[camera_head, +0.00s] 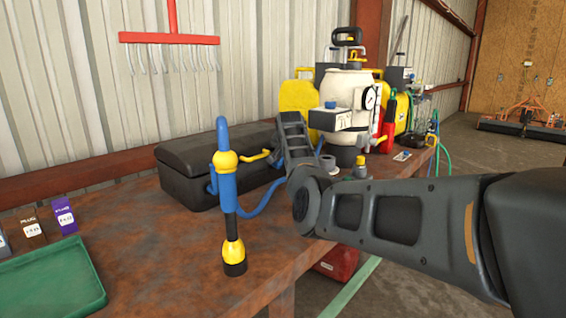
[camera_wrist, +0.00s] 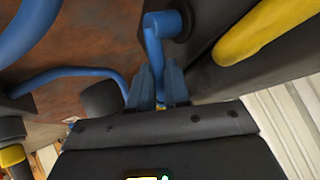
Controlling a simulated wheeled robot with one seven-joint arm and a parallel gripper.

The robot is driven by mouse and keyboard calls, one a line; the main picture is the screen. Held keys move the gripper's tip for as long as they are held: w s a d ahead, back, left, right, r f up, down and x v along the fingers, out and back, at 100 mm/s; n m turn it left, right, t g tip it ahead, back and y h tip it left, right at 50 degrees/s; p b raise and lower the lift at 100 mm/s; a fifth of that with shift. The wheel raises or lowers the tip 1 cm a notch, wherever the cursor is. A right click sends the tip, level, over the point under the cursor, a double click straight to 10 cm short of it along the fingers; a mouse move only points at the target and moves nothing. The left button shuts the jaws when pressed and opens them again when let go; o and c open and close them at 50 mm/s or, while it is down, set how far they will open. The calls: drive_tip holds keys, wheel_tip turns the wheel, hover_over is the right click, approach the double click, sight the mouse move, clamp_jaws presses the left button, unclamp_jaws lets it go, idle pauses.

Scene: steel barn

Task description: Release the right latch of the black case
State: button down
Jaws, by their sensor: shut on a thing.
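The black case (camera_head: 190,165) sits shut on the rusty brown bench, a yellow handle (camera_head: 255,156) at its front. A blue piece, apparently its left latch (camera_head: 212,180), shows partly behind the pump. In the wrist view, my gripper (camera_wrist: 159,88) is shut on a bent blue lever, apparently the right latch (camera_wrist: 153,45), beside the dark case wall (camera_wrist: 215,30) and the yellow handle (camera_wrist: 265,30). In the head view, my arm hides the gripper and this latch.
A blue and yellow hand pump (camera_head: 228,190) stands in front of the case, its blue hose (camera_head: 262,205) curving toward my arm. A green tray (camera_head: 50,280) and small boxes (camera_head: 65,217) lie at left. A white tank (camera_head: 345,95) and yellow canisters (camera_head: 298,95) stand behind.

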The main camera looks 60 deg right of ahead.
drive_tip(key=shift+w+a+r+n+h, duration=0.1)
drive_tip(key=shift+a+n+h, duration=0.2)
drive_tip(key=shift+h, duration=0.4)
drive_tip(key=c, duration=1.4)
unclamp_jaws()
drive_tip(key=shift+a+r, duration=0.1)
drive_tip(key=shift+a, duration=0.05)
drive_tip(key=shift+v, duration=3.75)
